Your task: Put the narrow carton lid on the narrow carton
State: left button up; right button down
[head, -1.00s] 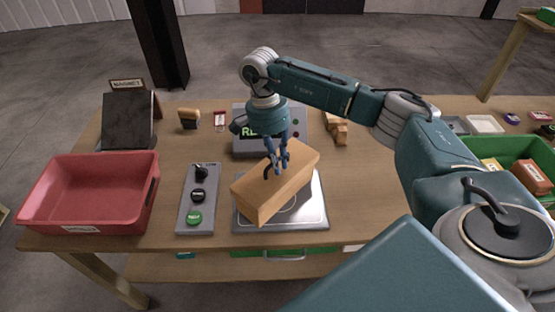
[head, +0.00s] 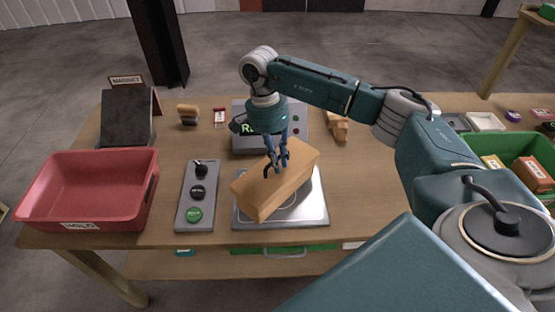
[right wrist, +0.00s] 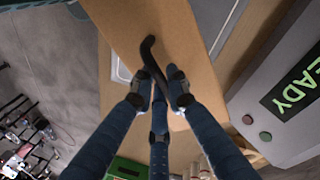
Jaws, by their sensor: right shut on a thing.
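A tan cardboard block (head: 262,196) is over the metal plate (head: 316,213) in the head view, turned at an angle to it. Its top face, with a curved black handle (right wrist: 151,62), looks like the narrow carton lid (head: 297,160). I see no clear seam, so I cannot tell lid and carton apart, or whether the block touches the plate. My right gripper (head: 277,162) points down from above and is shut on the black handle; its fingers also show in the right wrist view (right wrist: 160,88). My left gripper is not in view.
A grey device with a green-lettered display (head: 240,143) stands just behind the block. A control panel with buttons (head: 184,211) lies left of the plate, and a red bin (head: 142,208) is farther left. A green bin (head: 516,147) is at the right. Bare tabletop (head: 358,200) lies right of the plate.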

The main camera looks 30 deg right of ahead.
jog(key=shift+f+b, duration=0.3)
jog(key=shift+f, duration=0.05)
jog(key=shift+f+b, duration=0.6)
jog(key=shift+f, duration=0.15)
dwell(0.3)
jog(key=c, duration=1.6)
grip_release()
jog(key=shift+c, duration=0.2)
jog(key=shift+r, duration=0.1)
notch_tip(320, 180, up, 12)
jog(key=w, duration=0.2)
jog(key=shift+w+a+f, duration=0.15)
jog(key=shift+a+f, duration=0.05)
jog(key=shift+a, duration=0.05)
